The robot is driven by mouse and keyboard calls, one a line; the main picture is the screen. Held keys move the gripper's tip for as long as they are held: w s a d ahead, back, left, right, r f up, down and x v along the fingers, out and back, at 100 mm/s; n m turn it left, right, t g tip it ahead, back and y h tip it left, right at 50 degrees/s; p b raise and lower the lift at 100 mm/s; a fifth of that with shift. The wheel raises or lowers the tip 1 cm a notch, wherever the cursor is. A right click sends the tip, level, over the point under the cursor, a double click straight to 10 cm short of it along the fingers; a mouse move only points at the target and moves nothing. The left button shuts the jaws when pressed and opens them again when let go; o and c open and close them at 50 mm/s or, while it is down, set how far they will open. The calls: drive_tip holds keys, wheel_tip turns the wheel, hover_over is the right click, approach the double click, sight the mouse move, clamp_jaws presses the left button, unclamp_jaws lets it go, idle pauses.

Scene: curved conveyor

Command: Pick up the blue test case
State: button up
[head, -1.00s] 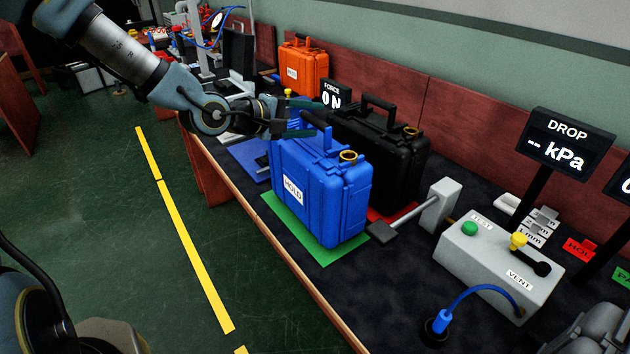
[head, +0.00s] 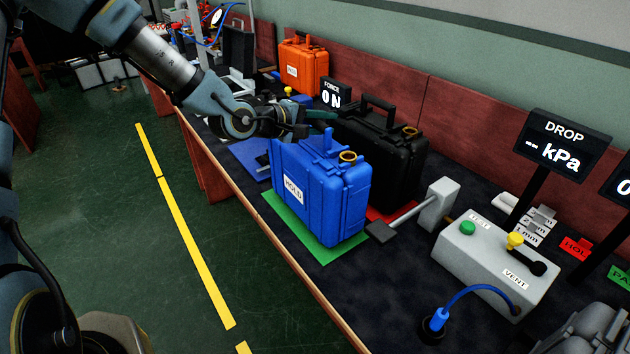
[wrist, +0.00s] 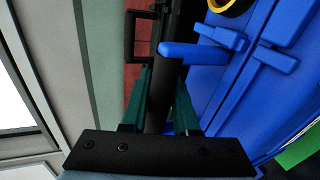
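The blue test case (head: 325,200) stands upright on a green mat (head: 284,228), with a white HOLD label on its left face and a raised blue handle on top. In the wrist view the case (wrist: 262,75) fills the right side. My gripper (head: 322,118) is at handle height, over the far left part of the case top. In the wrist view its two teal fingers (wrist: 164,85) are apart, with a dark gap between them. The blue handle shows just beyond and beside the right finger. I cannot tell whether they touch. No grip on the handle shows.
A black case (head: 385,160) stands on a red mat close behind the blue one. A grey paddle device (head: 437,207) stands to its right, near a grey control box (head: 495,265). An orange case (head: 303,72) is farther back. The bench's front edge (head: 300,280) borders open floor.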

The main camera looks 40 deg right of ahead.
clamp_jaws()
idle(0.8)
